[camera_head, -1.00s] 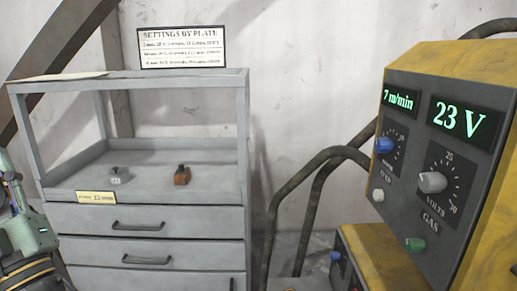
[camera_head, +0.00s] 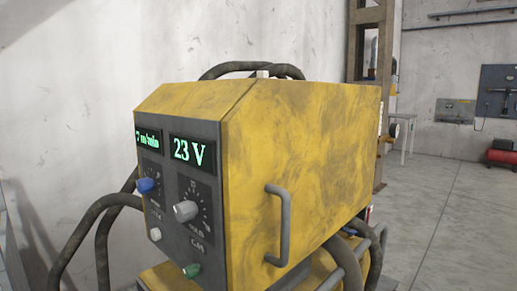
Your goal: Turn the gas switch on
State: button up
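The yellow welding machine (camera_head: 290,150) fills the middle of the view, with its dark front panel (camera_head: 216,250) facing left. A green knob (camera_head: 191,270) sits low on the panel, just below the lettering GAS; its exact setting is too small to tell. Above it are a grey volts knob (camera_head: 186,210), a blue knob (camera_head: 147,185) and a small white button (camera_head: 155,234). The displays read 7 m/min and 23 V (camera_head: 192,150). My gripper is not in view.
Thick dark hoses (camera_head: 78,240) curve out at the machine's left, and more run at its lower right. A grey handle (camera_head: 281,225) sticks out from its side. Open concrete floor (camera_head: 445,220) lies to the right, with a red tank (camera_head: 502,157) by the wall.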

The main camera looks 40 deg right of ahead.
aim_at(193, 270)
jog(key=k+j+z, duration=0.1)
jog(key=j+z, duration=0.15)
jog(key=z, duration=0.25)
jog(key=k+j+z, duration=0.1)
jog(key=z, duration=0.35)
jog(key=k+j+z, duration=0.2)
jog(key=z, duration=0.3)
